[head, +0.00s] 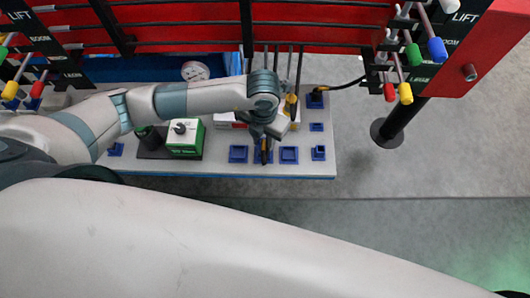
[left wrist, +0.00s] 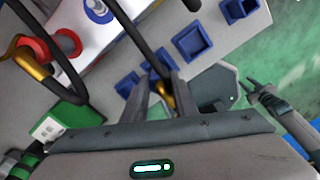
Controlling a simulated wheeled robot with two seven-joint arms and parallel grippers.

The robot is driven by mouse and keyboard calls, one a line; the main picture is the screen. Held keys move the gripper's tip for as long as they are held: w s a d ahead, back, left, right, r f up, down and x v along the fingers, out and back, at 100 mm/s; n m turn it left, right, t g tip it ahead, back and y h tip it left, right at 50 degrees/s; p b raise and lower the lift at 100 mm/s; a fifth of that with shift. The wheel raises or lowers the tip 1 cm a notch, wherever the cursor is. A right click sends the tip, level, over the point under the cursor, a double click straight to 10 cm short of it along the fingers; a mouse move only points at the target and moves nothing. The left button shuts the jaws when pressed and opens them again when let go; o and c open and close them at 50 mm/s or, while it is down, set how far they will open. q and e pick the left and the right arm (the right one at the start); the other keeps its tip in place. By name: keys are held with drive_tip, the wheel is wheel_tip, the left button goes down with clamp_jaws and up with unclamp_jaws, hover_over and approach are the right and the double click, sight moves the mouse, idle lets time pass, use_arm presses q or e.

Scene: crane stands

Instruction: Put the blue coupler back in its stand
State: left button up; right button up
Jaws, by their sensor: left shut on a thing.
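My left gripper (head: 264,158) points down over the row of blue square stands at the front of the grey bench. It is shut on a brass-coloured hose coupler, which shows between the fingers in the left wrist view (left wrist: 167,97). Any blue marking on it is hidden. The fingers cover one stand, between the left stand (head: 239,154) and the right stand (head: 289,155). I cannot tell whether the coupler is above it or inside it. My right gripper (left wrist: 262,91) shows at the right of the left wrist view; its opening is unclear.
A black hose ends in a corner stand (head: 316,99). A red panel (head: 180,34) with coloured levers rises behind the bench. Grey floor (head: 410,165) on the right is mostly clear.

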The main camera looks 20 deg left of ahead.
use_arm(q)
drive_tip(key=shift+f+b, duration=1)
drive_tip(key=shift+f, duration=0.2)
drive_tip(key=o, duration=1.2)
drive_tip(key=shift+r, duration=0.1)
drive_tip(key=shift+r+p, duration=1.7)
drive_tip(key=shift+r, duration=0.75)
drive_tip(key=shift+r, duration=0.1)
drive_tip(key=shift+r+b, duration=0.3)
drive_tip(key=shift+r, duration=0.3)
wheel_tip(320, 180, up, 16)
drive_tip(key=b, duration=0.3)
